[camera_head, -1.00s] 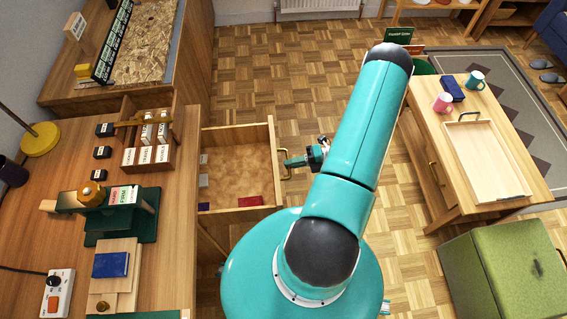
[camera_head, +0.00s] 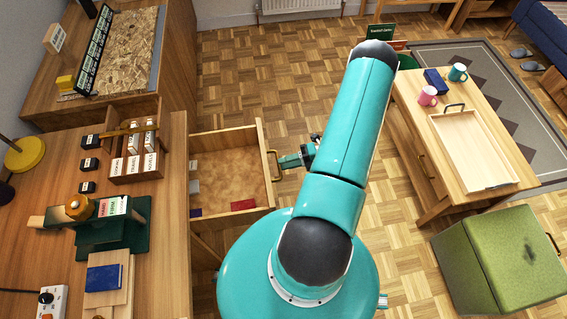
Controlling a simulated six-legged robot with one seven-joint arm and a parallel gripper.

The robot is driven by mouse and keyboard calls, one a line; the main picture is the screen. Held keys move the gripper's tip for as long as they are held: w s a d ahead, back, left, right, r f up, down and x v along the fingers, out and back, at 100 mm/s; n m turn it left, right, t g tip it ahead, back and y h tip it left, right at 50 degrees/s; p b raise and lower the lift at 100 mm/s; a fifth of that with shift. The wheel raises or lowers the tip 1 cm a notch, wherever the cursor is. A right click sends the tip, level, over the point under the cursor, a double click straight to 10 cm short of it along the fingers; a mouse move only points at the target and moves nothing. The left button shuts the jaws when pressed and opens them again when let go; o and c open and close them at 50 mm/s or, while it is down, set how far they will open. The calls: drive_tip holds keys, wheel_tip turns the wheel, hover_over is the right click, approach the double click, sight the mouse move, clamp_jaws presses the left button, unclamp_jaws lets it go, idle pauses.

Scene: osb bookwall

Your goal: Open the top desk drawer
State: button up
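The top desk drawer (camera_head: 228,138) stands pulled well out from the right side of the wooden desk (camera_head: 168,240). Its inside shows a few small items, among them a red one (camera_head: 243,205). The drawer's brass handle (camera_head: 275,165) is on its right-hand front panel. My gripper (camera_head: 283,162) is at the handle, pointing left towards the drawer front. Its fingertips are too small to tell whether they are closed around the handle or only touching it. My teal arm reaches over from the lower middle.
A side table (camera_head: 425,130) with a tray (camera_head: 487,185), a pink mug (camera_head: 428,96) and a teal mug (camera_head: 457,72) stands to the right. Parquet floor (camera_head: 265,65) beyond the drawer is clear.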

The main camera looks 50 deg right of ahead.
drive_tip(key=v, duration=1.2)
drive_tip(key=w+a+r+n+g+h, duration=0.25)
drive_tip(key=w+a+r+n, duration=0.2)
drive_tip(key=r+n, duration=0.35)
drive_tip(key=w+a+r+n+g+h, duration=0.1)
drive_tip(key=w+a+r+n+g, duration=0.4)
drive_tip(key=r, duration=0.4)
drive_tip(key=w+a+r+n+g+h, duration=0.2)
drive_tip(key=w+a+r+n, duration=0.15)
drive_tip(key=r+n, duration=0.5)
drive_tip(key=s+a+r+n+t+h, duration=0.3)
drive_tip(key=a+r+n, duration=0.6)
drive_tip(key=a+n, duration=0.1)
drive_tip(key=s+a+r+n+t+h, duration=0.3)
drive_tip(key=s+a+r+n+h, duration=0.1)
drive_tip(key=a+r+n, duration=0.4)
drive_tip(key=a+n, duration=0.2)
drive_tip(key=n, duration=0.1)
drive_tip(key=shift+s+r+n, duration=0.2)
drive_tip(key=shift+r+n, duration=0.15)
drive_tip(key=shift+a, duration=0.1)
